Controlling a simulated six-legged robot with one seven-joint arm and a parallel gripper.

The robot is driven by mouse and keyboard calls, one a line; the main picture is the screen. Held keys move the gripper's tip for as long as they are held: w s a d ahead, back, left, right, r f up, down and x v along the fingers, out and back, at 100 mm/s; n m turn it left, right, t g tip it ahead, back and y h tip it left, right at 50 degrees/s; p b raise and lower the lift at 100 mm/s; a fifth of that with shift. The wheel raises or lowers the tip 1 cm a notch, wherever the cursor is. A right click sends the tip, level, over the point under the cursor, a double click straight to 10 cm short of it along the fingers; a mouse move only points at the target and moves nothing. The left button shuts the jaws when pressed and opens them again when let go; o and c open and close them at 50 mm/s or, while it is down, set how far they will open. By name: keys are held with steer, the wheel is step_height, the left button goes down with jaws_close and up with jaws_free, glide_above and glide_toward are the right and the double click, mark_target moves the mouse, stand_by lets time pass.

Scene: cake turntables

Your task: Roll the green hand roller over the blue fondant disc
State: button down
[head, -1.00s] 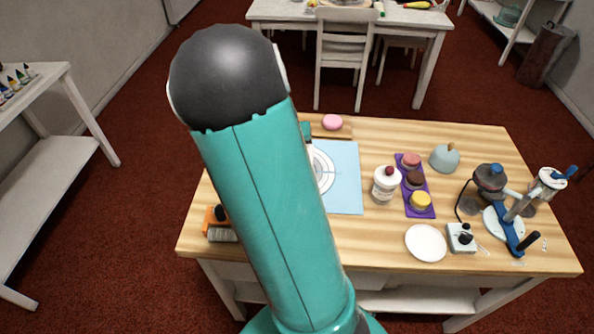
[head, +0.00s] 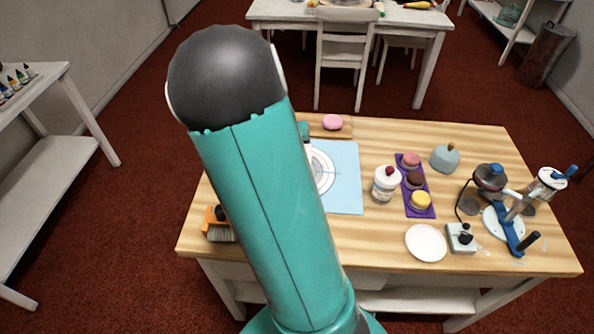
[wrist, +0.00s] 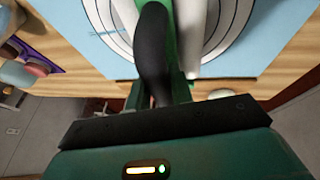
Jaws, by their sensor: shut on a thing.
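My gripper (wrist: 170,88) shows in the wrist view, shut on the green hand roller (wrist: 184,48). A curved black part and a pale cylinder lie beside the green part; which of them belong to the roller is hard to tell. They are over a white circle with dark rings (wrist: 232,28) on a light blue mat (wrist: 268,58). Whether the roller touches the surface I cannot tell. In the head view my arm hides the gripper, the roller and the left of the mat (head: 347,195). I cannot make out the blue fondant disc in either view.
A pink disc (head: 332,122) lies on a board behind the mat. An orange-handled brush (head: 214,219) lies front left.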

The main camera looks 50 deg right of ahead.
steer(key=shift+s+d+f, duration=0.15)
steer(key=shift+s+f, duration=0.1)
steer(key=shift+s, duration=0.3)
steer(key=shift+s+d, duration=0.3)
steer(key=shift+s, duration=0.05)
steer(key=shift+w, duration=0.1)
steer(key=shift+w+a, duration=0.4)
steer(key=shift+a, duration=0.05)
